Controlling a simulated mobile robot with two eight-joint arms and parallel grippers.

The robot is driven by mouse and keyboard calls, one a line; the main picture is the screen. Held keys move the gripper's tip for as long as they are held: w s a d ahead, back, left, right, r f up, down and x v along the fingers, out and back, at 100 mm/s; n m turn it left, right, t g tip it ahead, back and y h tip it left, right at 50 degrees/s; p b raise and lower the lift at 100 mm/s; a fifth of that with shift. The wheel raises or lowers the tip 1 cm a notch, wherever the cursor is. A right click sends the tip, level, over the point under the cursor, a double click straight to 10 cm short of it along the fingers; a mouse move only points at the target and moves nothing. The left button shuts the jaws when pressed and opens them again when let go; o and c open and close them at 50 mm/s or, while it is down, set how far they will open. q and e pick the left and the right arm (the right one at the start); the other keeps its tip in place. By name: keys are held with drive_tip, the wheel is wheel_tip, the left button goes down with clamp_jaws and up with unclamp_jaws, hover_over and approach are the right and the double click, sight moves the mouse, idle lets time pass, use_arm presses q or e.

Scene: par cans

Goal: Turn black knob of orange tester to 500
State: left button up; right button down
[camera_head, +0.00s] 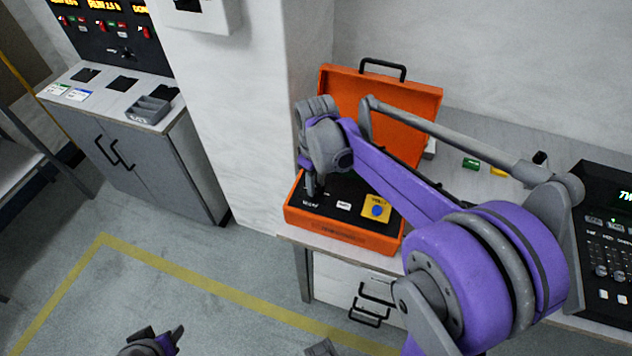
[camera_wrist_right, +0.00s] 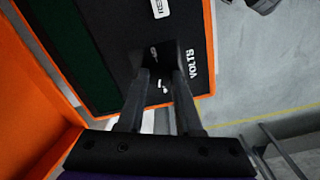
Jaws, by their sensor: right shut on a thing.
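The orange tester (camera_head: 340,236) is an open case on the bench, its lid raised at the back. In the right wrist view, its orange rim (camera_wrist_right: 209,50) borders a black panel with the word VOLTS. My right gripper (camera_head: 313,190) points down over the panel's left part. In the wrist view, the right gripper (camera_wrist_right: 162,72) is shut on the black knob (camera_wrist_right: 165,55). The fingers hide much of the knob and its scale, so its setting cannot be read. My left gripper (camera_head: 165,342) shows partly at the bottom edge, away from the tester; its opening is unclear.
A blue button on a yellow plate (camera_head: 377,211) sits at the panel's right. A black console (camera_head: 610,245) stands at the bench's right, with small green (camera_head: 471,164) and yellow blocks behind. A grey cabinet (camera_head: 150,165) stands left, with open floor in front.

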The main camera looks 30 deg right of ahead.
drive_tip(key=m, duration=0.4)
drive_tip(key=shift+m, duration=0.3)
drive_tip(key=m, duration=0.3)
drive_tip(key=shift+m, duration=0.4)
drive_tip(key=m, duration=1.2)
drive_tip(key=shift+m, duration=0.3)
drive_tip(key=m, duration=0.3)
drive_tip(key=shift+m+b, duration=0.3)
drive_tip(key=m, duration=0.3)
drive_tip(key=shift+m, duration=2.1)
